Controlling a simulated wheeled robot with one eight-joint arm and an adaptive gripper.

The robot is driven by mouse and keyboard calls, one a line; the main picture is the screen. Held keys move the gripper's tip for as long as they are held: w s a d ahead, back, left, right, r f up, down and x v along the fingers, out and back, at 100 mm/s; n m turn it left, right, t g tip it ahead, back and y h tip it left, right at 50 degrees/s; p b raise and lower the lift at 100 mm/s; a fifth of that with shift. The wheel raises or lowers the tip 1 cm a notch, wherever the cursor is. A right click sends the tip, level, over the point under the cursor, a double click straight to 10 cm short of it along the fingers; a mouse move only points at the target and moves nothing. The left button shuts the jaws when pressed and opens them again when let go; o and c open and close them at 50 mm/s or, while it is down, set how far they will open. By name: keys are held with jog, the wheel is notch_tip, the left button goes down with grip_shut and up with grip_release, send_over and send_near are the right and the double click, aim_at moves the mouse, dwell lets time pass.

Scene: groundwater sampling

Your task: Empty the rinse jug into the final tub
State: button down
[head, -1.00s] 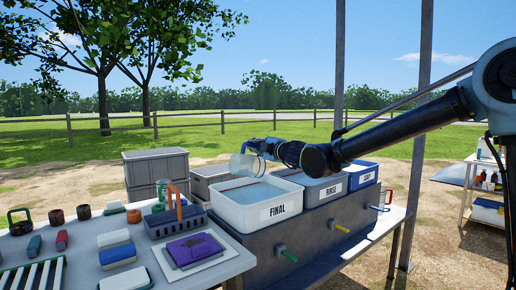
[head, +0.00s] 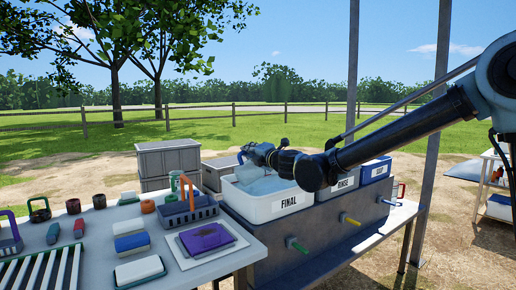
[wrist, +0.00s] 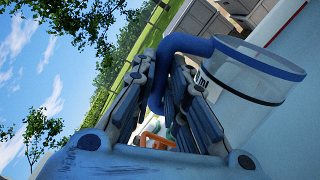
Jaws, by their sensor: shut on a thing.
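The clear jug (head: 247,173) with a blue rim and blue handle is tilted over the final tub (head: 262,209), a white tub labelled FINAL with bluish liquid. My gripper (head: 250,153) is shut on the jug's handle. The wrist view shows the fingers (wrist: 160,85) closed around the blue handle (wrist: 188,43), with the jug's clear body (wrist: 237,92) to the right. I cannot tell whether liquid is left in the jug. The liquid's surface near the jug looks uneven. My arm hides part of the tubs behind.
The grey rinse tub (head: 327,194) and the blue stop tub (head: 377,171) stand right of the final tub. The left table holds a blue caddy (head: 190,211) with an orange handle, a purple cloth (head: 205,238) and sponges. Grey crates (head: 168,158) stand behind. A metal post (head: 436,120) rises at right.

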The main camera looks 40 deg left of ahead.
aim_at(240, 160)
jog(key=s+f+n, duration=0.1)
jog(key=n, duration=0.1)
jog(key=s+a+f+n, duration=0.1)
jog(key=s+n, duration=0.1)
jog(key=shift+s+a+f+n, duration=0.1)
jog(key=shift+s+f+n, duration=0.1)
jog(key=shift+f+n, duration=0.15)
jog(key=n, duration=0.2)
jog(key=s+n, duration=0.1)
jog(key=shift+a+n, duration=0.2)
jog(key=shift+n, duration=0.15)
jog(key=n, duration=0.5)
jog(key=shift+w+d+f, duration=0.15)
jog(key=shift+w+f, duration=0.2)
jog(key=shift+f, duration=0.05)
jog(key=shift+n, duration=0.3)
jog(key=shift+s, duration=0.1)
